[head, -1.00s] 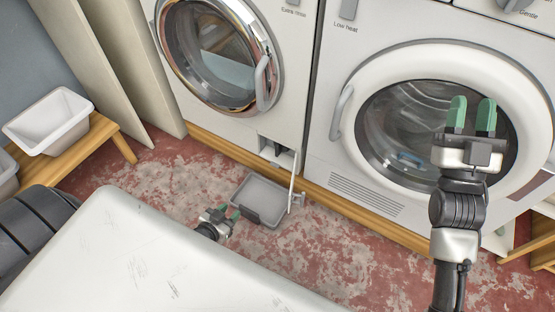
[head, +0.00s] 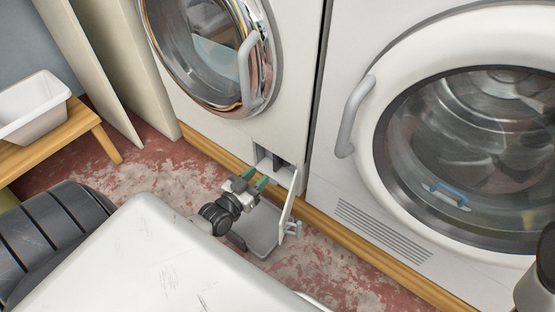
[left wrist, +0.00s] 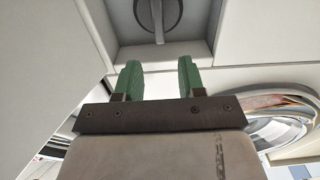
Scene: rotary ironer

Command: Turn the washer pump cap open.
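The washer pump cap (left wrist: 158,14) is a dark grey round knob with a raised grip bar, set in a recess; it is partly cut off at the top of the left wrist view. In the head view the pump compartment (head: 265,158) is open low on the washer's front, and the cap is hard to make out there. Its white flap (head: 289,203) hangs open. My left gripper (head: 257,180) is just in front of the compartment. In the left wrist view its green fingers (left wrist: 160,80) are apart, with nothing between them, short of the cap. My right gripper is out of view.
A grey tray (head: 262,236) lies on the floor below the compartment, under my left gripper. The washer's round door (head: 205,50) is above. The dryer (head: 345,180) stands to the right. A white basin (head: 35,105) sits on a wooden bench at the left.

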